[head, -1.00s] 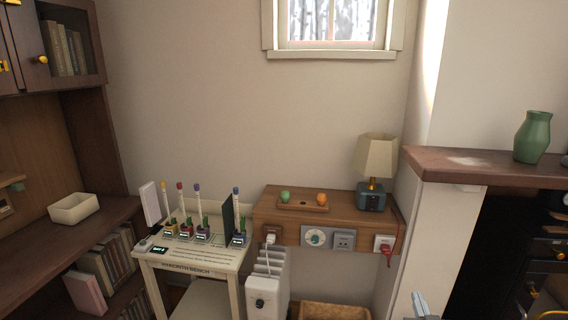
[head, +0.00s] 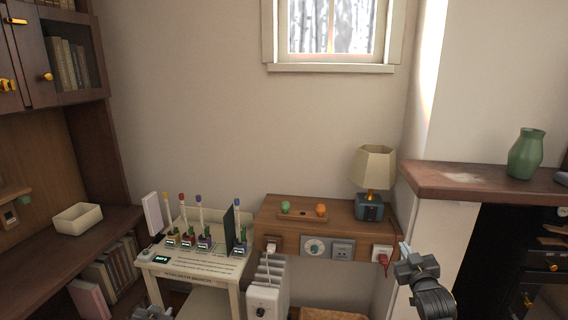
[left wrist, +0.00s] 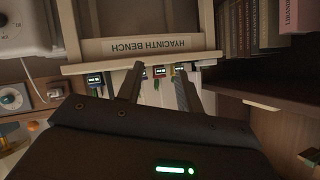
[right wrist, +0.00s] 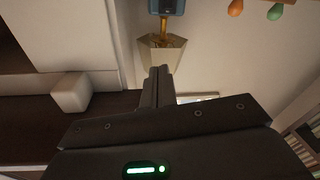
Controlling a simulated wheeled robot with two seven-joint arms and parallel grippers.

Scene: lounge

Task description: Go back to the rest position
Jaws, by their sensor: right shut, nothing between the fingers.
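My right gripper (head: 404,250) is raised at the lower right in the head view, in front of the wooden shelf and the red plug. In the right wrist view its fingers (right wrist: 160,74) are together, with nothing between them. My left gripper (head: 152,313) only just shows at the bottom edge of the head view, in front of the white bench. In the left wrist view its two fingers (left wrist: 155,80) stand apart and the gap is empty. The lower arms are mostly out of view.
The white hyacinth bench (head: 205,270) carries several small pots. A wooden shelf (head: 330,222) holds a lamp (head: 372,170) and a small tray. A mantel (head: 460,184) with a green vase (head: 526,153) juts out at right. A bookcase stands at left.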

